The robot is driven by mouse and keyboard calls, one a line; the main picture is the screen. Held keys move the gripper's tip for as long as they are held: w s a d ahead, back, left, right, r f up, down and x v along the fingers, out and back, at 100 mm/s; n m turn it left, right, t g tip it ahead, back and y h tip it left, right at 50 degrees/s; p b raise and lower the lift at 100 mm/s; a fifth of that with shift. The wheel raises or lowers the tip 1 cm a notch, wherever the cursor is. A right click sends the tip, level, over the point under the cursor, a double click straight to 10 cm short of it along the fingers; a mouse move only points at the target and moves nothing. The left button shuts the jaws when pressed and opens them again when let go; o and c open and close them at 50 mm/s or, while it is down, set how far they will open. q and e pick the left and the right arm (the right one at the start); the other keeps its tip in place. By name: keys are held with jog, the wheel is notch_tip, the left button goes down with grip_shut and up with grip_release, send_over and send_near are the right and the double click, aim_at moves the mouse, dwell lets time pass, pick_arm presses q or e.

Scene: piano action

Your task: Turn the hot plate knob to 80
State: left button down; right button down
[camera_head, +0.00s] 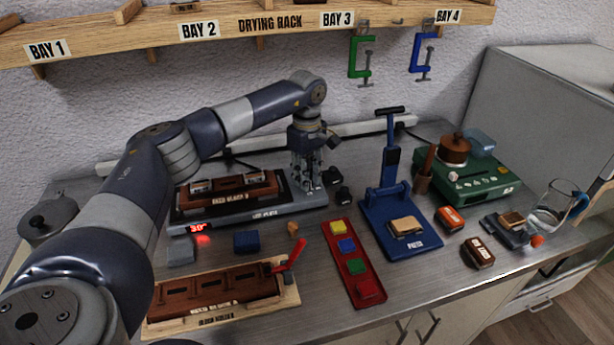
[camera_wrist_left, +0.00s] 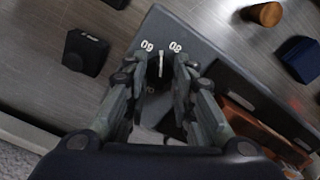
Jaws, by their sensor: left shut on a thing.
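The grey hot plate (camera_head: 262,217) stands at the back left of the bench, with a dark brown mold on it and a red lit display (camera_head: 198,228) at its front left that seems to read 30. My left gripper (camera_head: 310,188) comes down from above onto its right end. In the left wrist view the gripper (camera_wrist_left: 160,75) has its fingers closed around the knob (camera_wrist_left: 161,64). A pale pointer mark shows between the fingertips, between the printed 60 and 80 on the hot plate (camera_wrist_left: 200,50). Most of the knob is hidden by the fingers. My right gripper is out of view.
A wooden mold tray (camera_head: 225,295), a red tray (camera_head: 352,262) of coloured blocks and a blue press (camera_head: 398,225) stand in front and to the right. The drying rack (camera_head: 270,22) hangs above.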

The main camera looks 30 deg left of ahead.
pick_arm(q)
jog(key=m, duration=0.5)
jog(key=shift+m, duration=0.3)
jog(key=shift+w, duration=0.1)
dwell(0.3)
jog(key=c, duration=1.3)
grip_release()
notch_tip(320, 180, up, 12)
jog(key=shift+r, duration=0.1)
